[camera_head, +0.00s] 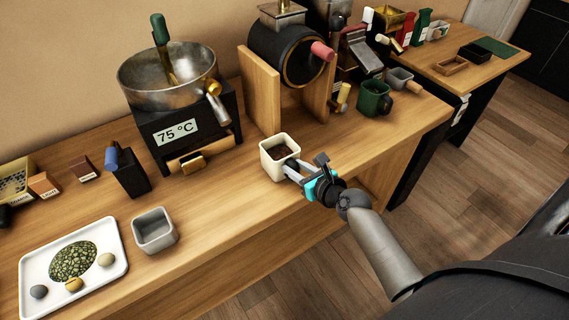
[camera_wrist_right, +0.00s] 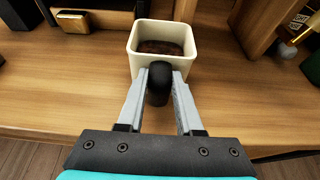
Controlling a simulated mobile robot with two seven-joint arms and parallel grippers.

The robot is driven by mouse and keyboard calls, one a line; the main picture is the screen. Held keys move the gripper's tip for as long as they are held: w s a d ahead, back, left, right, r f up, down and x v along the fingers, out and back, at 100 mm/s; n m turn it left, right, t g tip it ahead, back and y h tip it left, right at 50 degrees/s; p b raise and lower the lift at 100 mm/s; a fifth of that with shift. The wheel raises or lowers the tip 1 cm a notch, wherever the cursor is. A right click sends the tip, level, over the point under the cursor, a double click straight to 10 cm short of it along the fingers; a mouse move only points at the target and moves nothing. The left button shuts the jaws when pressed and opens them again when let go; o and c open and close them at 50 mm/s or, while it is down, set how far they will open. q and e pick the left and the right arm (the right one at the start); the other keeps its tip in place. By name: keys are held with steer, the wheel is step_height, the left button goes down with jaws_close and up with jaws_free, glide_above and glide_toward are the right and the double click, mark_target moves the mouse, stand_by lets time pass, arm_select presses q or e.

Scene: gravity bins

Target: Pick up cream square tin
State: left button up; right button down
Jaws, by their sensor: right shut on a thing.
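The cream square tin (camera_head: 271,166) stands upright near the front edge of the wooden counter, with dark brown contents inside. My right gripper (camera_head: 292,170) reaches it from the front right and is shut on it. In the right wrist view the tin (camera_wrist_right: 146,68) is straight ahead, and the fingers of my right gripper (camera_wrist_right: 160,82) close on a black knob-like handle on its near side. I cannot tell whether the tin is lifted off the counter. My left gripper is not in view.
A metal bowl machine (camera_head: 168,80) marked 75 °C and a black drum roaster (camera_head: 290,55) stand behind the tin. A grey square tin (camera_head: 154,230) and a white tray (camera_head: 117,262) with stones are at left. A green mug (camera_head: 373,99) is at right.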

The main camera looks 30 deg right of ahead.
steer(key=shift+r, duration=0.1)
stand_by(0.7)
steer(key=shift+r+p, duration=0.4)
steer(key=shift+r, duration=0.15)
step_height(320, 180, up, 19)
steer(key=p, duration=0.7)
steer(key=shift+p, duration=0.35)
steer(key=shift+f, duration=0.15)
